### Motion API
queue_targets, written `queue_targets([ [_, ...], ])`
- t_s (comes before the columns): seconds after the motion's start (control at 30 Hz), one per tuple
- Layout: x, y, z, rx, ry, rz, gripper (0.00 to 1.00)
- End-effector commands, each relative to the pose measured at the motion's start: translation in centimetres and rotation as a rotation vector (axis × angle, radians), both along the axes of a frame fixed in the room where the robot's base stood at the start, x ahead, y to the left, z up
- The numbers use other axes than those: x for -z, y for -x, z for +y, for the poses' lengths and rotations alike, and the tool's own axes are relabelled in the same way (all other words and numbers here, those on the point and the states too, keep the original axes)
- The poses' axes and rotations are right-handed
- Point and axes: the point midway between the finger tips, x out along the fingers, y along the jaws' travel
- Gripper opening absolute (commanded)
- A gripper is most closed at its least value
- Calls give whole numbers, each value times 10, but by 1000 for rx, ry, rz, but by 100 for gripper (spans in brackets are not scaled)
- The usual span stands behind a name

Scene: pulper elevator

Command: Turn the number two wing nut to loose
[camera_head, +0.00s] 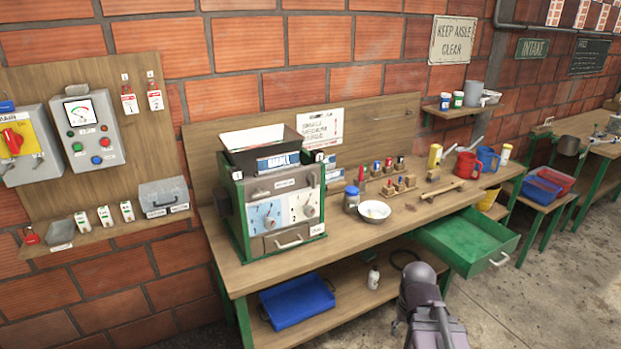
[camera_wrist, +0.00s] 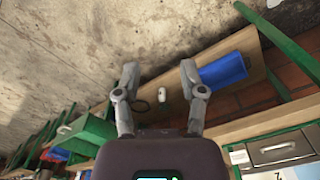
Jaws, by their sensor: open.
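The green-framed machine (camera_head: 277,210) stands on the left of the bench. Its front has a blue dial plate (camera_head: 265,217) and a cream dial plate (camera_head: 304,206), each with a knob. Small white tags sit at its upper front corners. I cannot make out which part is the number two wing nut. In the wrist view my gripper (camera_wrist: 159,72) is open and empty, over the lower shelf area. The machine's bottom drawer (camera_wrist: 282,148) shows there at lower right, apart from my fingers. In the head view my arm hides the gripper's fingers.
A green drawer (camera_head: 470,240) stands pulled out of the bench. A white bowl (camera_head: 373,212), a jar (camera_head: 351,199) and a red mug (camera_head: 467,165) stand on the bench top. A blue tray (camera_head: 297,303) and a white bottle (camera_head: 374,277) are on the lower shelf.

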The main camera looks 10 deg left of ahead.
Motion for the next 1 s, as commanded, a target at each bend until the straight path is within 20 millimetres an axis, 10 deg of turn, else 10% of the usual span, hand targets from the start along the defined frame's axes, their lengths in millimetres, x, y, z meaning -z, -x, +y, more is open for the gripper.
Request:
queue_targets([
  [0.47,-3,-24,19,86,-101,-64,53],
  [1.0,-76,-162,148,822,-893,-186,53],
])
